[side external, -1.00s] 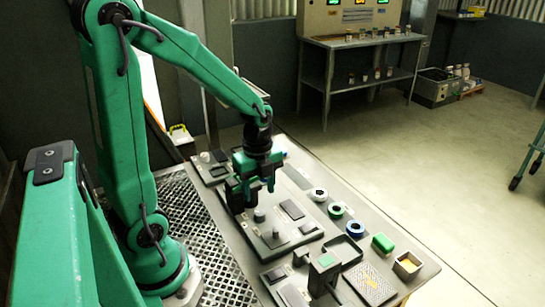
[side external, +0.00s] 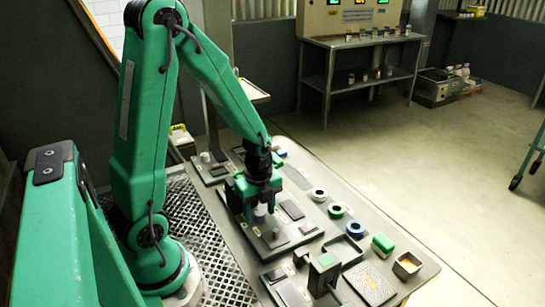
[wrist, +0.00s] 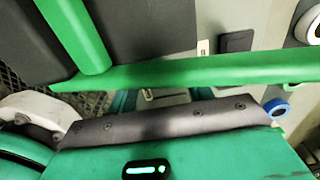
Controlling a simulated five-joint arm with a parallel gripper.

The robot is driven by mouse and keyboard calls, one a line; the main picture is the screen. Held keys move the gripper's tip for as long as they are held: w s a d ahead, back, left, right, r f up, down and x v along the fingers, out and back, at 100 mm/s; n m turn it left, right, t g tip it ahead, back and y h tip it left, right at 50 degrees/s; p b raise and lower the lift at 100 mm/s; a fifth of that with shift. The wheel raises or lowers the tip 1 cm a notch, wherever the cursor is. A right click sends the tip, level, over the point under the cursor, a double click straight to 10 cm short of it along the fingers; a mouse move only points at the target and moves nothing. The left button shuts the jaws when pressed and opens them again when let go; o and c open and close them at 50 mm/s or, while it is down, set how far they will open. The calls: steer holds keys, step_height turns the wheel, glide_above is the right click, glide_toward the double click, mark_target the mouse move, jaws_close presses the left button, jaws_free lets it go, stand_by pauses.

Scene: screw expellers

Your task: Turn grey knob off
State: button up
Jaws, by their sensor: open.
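A grey knob (side external: 260,211) stands on a dark panel (side external: 262,250) in the side external view. My gripper (side external: 260,206) points down over it with open fingers. The fingertips are close beside the knob; whether they touch it is hard to tell. A second grey knob (side external: 276,234) stands on the same panel, nearer the camera and clear of the fingers. Another round grey knob (side external: 205,157) sits on a smaller panel at the far left. In the wrist view my own green parts fill most of the frame, and I cannot make out a knob there.
White, green and blue rings (side external: 336,210) lie along the table's right side. A green block (side external: 383,242), an open tray (side external: 343,248) and a small box (side external: 407,264) stand at the near right. In the wrist view a blue ring (wrist: 277,108) shows at right.

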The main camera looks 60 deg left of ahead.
steer(key=c, duration=1)
steer(key=shift+o, duration=0.2)
steer(key=shift+n, duration=1.5)
steer(key=o, duration=1)
steer(key=shift+c, duration=0.2)
steer(key=shift+r, duration=0.15)
